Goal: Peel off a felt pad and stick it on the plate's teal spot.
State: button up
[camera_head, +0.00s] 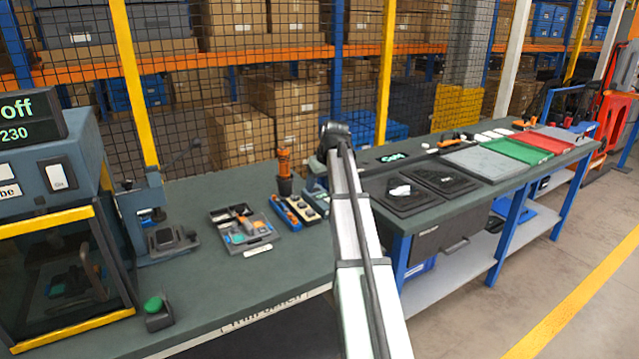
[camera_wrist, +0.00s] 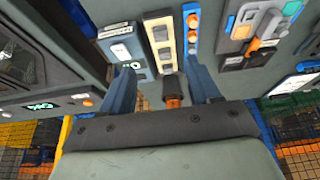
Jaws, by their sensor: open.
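My gripper (camera_wrist: 163,88) is open in the wrist view. Its two blue fingers stand wide apart with nothing held between them. I cannot tell whether this patch is the plate's teal spot.
A blue holder (camera_head: 284,212) with round pieces lies beside the cream strip. An orange-handled tool (camera_head: 285,162) stands upright in a dark cup behind it. A machine with a yellow-edged window (camera_head: 68,270) stands at left. The bench front (camera_head: 215,290) is mostly clear.

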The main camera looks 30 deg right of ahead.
aim_at(310, 211)
jog(key=x, duration=1.3)
jog(key=shift+w+a+f, duration=0.1)
jog(key=shift+w+f, duration=0.05)
jog(key=shift+f, duration=0.15)
grip_shut()
dwell(0.6)
jog(key=shift+r, duration=0.35)
dwell(0.5)
jog(key=shift+r, duration=2.85)
